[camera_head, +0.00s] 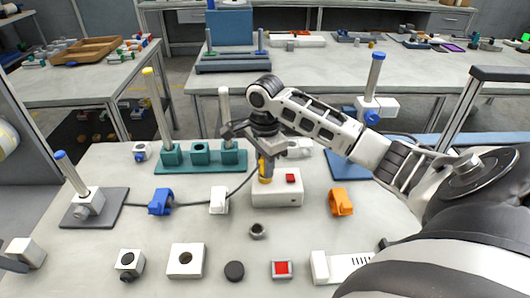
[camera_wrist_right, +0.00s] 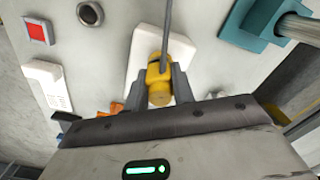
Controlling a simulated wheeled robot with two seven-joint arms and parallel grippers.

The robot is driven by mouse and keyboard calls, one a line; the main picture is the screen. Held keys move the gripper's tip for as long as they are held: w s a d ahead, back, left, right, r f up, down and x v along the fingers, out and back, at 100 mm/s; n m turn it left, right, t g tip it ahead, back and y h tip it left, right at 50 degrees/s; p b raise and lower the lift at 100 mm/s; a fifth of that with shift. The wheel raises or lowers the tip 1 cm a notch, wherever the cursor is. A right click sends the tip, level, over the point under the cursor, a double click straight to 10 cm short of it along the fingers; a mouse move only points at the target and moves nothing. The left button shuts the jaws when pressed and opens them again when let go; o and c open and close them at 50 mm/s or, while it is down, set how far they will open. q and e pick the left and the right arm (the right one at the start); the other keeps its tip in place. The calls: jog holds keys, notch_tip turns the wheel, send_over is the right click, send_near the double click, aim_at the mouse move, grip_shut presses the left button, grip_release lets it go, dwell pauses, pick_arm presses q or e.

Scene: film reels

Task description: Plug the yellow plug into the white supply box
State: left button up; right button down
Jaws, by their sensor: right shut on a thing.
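The yellow plug (camera_head: 264,172) is between the fingers of my right gripper (camera_head: 265,158), upright over the left part of the white supply box (camera_head: 285,200). Its lower end meets the box top in the head view; I cannot tell whether it is seated or just above. The box has a red button on top. In the right wrist view, the plug (camera_wrist_right: 159,82) sits between both fingers (camera_wrist_right: 158,90), with the white box (camera_wrist_right: 138,62) behind it. The plug's dark cable (camera_head: 240,187) runs left past a white clip (camera_head: 218,201) and a blue clip (camera_head: 160,202). My left gripper is not seen.
A teal base (camera_head: 200,158) with posts stands behind left of the box. An orange clip (camera_head: 341,202) is to its right and a small grey ring (camera_head: 257,230) in front. A grey plate (camera_head: 108,210) with a blue-topped post stands left.

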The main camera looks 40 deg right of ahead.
jog(key=c, duration=1.1)
grip_release()
jog(key=shift+f, duration=0.25)
jog(key=shift+r, duration=0.1)
notch_tip(320, 180, up, 16)
jog(key=p, duration=0.2)
